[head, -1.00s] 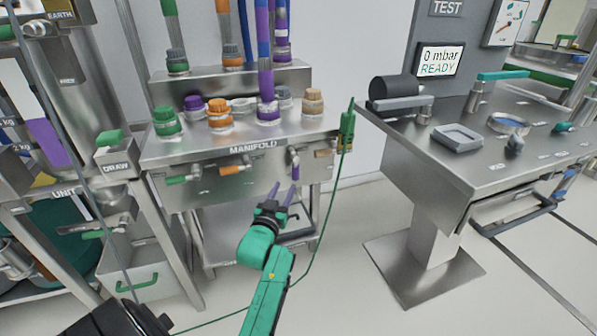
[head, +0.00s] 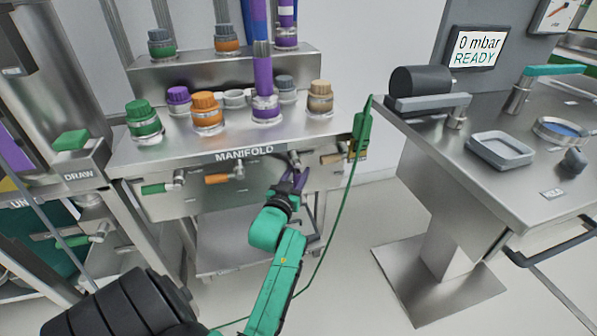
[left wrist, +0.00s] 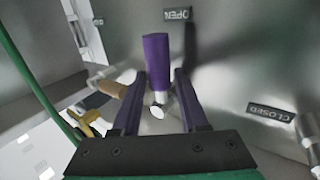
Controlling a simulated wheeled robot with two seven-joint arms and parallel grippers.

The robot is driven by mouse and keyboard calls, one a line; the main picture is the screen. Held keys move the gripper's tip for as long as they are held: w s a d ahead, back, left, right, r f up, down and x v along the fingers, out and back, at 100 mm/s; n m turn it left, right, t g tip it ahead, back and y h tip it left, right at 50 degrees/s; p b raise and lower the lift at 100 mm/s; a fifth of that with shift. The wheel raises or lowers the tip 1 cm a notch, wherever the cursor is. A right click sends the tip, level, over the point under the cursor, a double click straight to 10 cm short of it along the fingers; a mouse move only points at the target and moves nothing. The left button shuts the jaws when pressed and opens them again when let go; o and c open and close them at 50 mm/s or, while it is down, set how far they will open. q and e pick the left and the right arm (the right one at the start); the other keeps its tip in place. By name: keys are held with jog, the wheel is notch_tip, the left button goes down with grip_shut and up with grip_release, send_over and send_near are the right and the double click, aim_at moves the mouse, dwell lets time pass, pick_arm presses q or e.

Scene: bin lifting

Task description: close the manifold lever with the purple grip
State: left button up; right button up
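The manifold lever's purple grip (left wrist: 155,60) stands out from its metal pivot in the left wrist view. It points toward the OPEN label (left wrist: 178,14); the CLOSED label (left wrist: 270,114) is off to the right. My left gripper (head: 294,176) is at the front of the manifold (head: 215,172), below the lever's metal pivot (head: 294,158). In the left wrist view, my left gripper's purple fingers (left wrist: 160,78) are open, one on each side of the lever, with gaps visible. In the head view the gripper mostly hides the grip. My right gripper is not in view.
A green lever (head: 160,187) and an orange lever (head: 222,178) are left of the gripper on the manifold front. A tan lever (head: 331,158) and a green hanging device (head: 362,130) with a cable are close on the right. A steel test table (head: 500,170) stands further right.

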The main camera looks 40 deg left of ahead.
pick_arm(q)
grip_shut()
dwell(1.3)
